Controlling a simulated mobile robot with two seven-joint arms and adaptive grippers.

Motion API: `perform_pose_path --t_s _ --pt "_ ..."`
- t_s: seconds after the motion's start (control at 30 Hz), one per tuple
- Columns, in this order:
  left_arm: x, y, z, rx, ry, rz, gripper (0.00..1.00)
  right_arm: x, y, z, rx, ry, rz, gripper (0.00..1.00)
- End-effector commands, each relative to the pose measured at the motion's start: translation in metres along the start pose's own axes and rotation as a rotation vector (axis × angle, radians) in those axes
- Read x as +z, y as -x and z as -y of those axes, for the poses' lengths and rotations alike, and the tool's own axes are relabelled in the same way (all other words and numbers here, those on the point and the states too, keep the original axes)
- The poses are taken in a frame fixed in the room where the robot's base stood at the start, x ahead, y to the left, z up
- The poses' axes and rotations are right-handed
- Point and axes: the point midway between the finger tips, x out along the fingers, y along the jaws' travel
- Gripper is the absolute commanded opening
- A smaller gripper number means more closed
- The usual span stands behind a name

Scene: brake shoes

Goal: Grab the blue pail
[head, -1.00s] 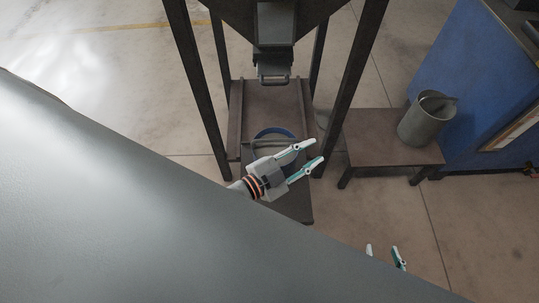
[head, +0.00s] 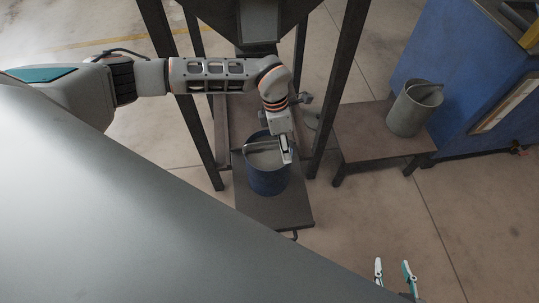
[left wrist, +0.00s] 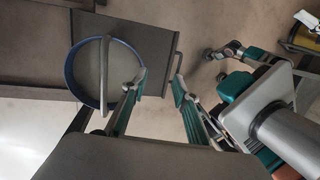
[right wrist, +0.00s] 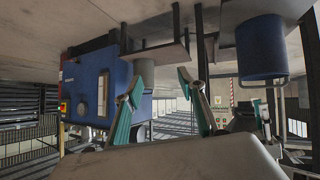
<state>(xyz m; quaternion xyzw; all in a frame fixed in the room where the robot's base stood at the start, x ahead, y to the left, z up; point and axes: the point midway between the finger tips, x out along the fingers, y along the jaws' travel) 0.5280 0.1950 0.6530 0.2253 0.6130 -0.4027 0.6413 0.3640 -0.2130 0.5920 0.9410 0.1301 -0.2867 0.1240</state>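The blue pail (head: 266,183) stands upright on a dark low platform (head: 290,212) under the hopper frame, with its grey bar handle (head: 262,146) raised across the top. In the left wrist view its blue rim (left wrist: 71,82) is seen from above, at the left. My left gripper (head: 287,152) points down at the pail's right side. In the left wrist view its fingers (left wrist: 160,78) are apart with nothing between them, the left finger close to the rim. My right gripper (head: 393,268) is open and empty at lower right, away from the pail, which it sees (right wrist: 262,48) upside down.
Dark frame legs (head: 338,85) rise on both sides of the platform. A grey metal bucket (head: 407,112) stands on a low brown table (head: 372,137) at the right, beside a blue cabinet (head: 450,75). The floor at lower right is clear.

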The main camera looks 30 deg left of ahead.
Motion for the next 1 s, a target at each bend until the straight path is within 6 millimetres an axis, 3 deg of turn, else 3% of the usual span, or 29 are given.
perform_pose_path --t_s 0.03,0.1,0.23,0.63,0.8,1.0 --pt "-0.012 0.010 -0.027 0.067 -0.001 -0.047 0.29 0.004 -0.001 0.001 -0.001 0.001 0.005 0.40" --pt "-0.024 0.022 -0.051 0.134 -0.001 -0.095 0.29 0.005 -0.001 0.001 -0.002 0.002 0.008 0.40" --pt "-0.037 0.032 -0.075 0.198 0.003 -0.144 0.29 0.009 -0.001 0.002 -0.003 0.003 0.013 0.40" --pt "-0.044 0.001 -0.087 0.206 0.005 -0.152 0.29 0.021 -0.003 0.005 -0.006 0.008 0.030 0.40" --pt "-0.046 -0.025 -0.095 0.201 0.006 -0.153 0.29 0.028 -0.004 0.007 -0.006 0.011 0.037 0.40" --pt "-0.048 -0.040 -0.100 0.205 0.005 -0.150 0.29 0.026 -0.006 0.005 -0.003 0.015 0.032 0.40"
